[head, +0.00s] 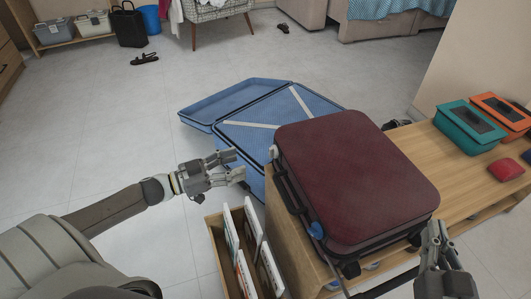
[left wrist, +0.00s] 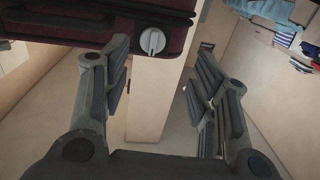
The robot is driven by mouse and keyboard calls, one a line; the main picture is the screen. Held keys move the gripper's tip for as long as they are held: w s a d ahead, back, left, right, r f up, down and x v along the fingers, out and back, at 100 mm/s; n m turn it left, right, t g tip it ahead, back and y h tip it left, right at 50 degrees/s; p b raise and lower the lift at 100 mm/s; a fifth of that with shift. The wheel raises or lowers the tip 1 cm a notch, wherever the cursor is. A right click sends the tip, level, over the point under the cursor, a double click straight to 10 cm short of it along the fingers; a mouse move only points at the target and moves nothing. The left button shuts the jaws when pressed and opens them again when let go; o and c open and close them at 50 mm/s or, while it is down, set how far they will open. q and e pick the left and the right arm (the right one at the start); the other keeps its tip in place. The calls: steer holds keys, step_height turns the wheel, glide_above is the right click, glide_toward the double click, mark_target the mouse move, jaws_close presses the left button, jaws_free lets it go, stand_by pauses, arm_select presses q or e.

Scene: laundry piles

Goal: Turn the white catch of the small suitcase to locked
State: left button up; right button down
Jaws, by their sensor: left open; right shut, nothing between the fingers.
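The small dark red suitcase (head: 352,170) lies flat and closed on a wooden bench (head: 455,178). Its white catch (head: 273,151) is on the left side near the far corner. In the left wrist view the white catch (left wrist: 152,41) is a round knob with a raised, nearly upright grip bar. My left gripper (head: 240,165) is open and empty, left of the white catch and apart from it. In the left wrist view the catch shows between the spread fingers. My right gripper (head: 437,232) is shut and empty by the suitcase's near right corner.
An open blue suitcase (head: 268,112) lies on the floor behind. A wooden box (head: 217,237) of books stands below. Teal (head: 468,127) and orange (head: 503,112) boxes sit on the bench.

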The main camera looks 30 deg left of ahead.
mark_target(273, 152)
arm_select(q)
steer(key=w+d+r+m+h+b, duration=0.1)
steer(key=w+d+b, duration=0.1)
steer(key=w+d, duration=0.4)
steer(key=shift+w+d+g+b, duration=0.2)
steer(key=shift+w+g+b, duration=0.2)
steer(key=shift+w, duration=0.3)
arm_select(e)
steer(key=s+r+t+y, duration=0.2)
steer(key=r+t, duration=0.6)
steer(key=r, duration=0.5)
steer(key=shift+s+a+y, duration=0.4)
steer(key=shift+s+a, duration=0.05)
steer(key=shift+s, duration=0.35)
